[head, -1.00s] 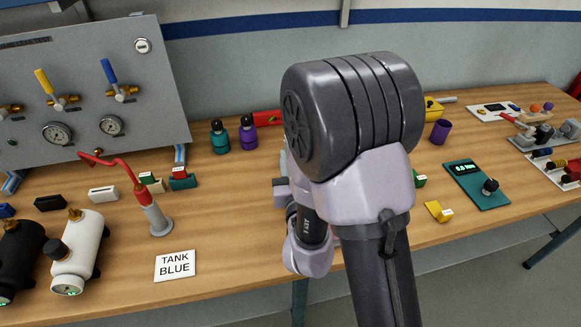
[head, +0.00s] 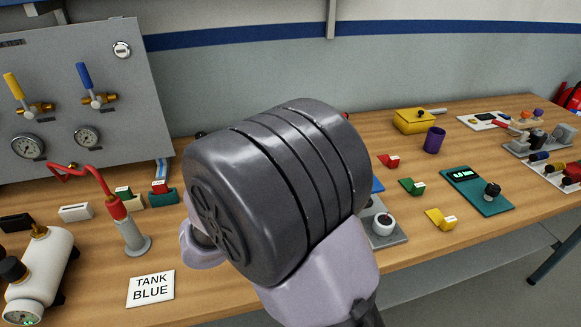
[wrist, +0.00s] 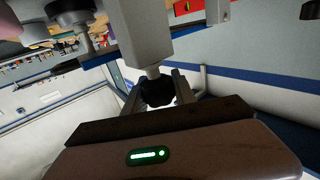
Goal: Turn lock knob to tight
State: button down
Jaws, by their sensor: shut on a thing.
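In the wrist view, a small black knob (wrist: 157,92) sits on a short stem below a pale grey block (wrist: 142,32); I take it for the lock knob. My gripper (wrist: 158,88) has one finger on each side of it and is shut on it. Any tight or loose marking on the knob is not visible. In the head view my arm hides the gripper and the knob. A grey plate (head: 397,236) with a white round part (head: 383,223) shows partly beside my arm.
To the right are a teal device (head: 476,188), a yellow block (head: 440,219) and a purple cup (head: 434,140).

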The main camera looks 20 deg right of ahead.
jog(key=shift+d+m+g+h, duration=0.1)
jog(key=shift+m+g+h, duration=0.2)
jog(key=shift+m+g, duration=0.15)
jog(key=c, duration=1)
grip_release()
jog(key=p+v, duration=0.5)
jog(key=v, duration=1.2)
jog(key=shift+s+a+p, duration=0.1)
jog(key=shift+a+p, duration=0.15)
jog(key=shift+p, duration=0.05)
jog(key=shift+d, duration=0.1)
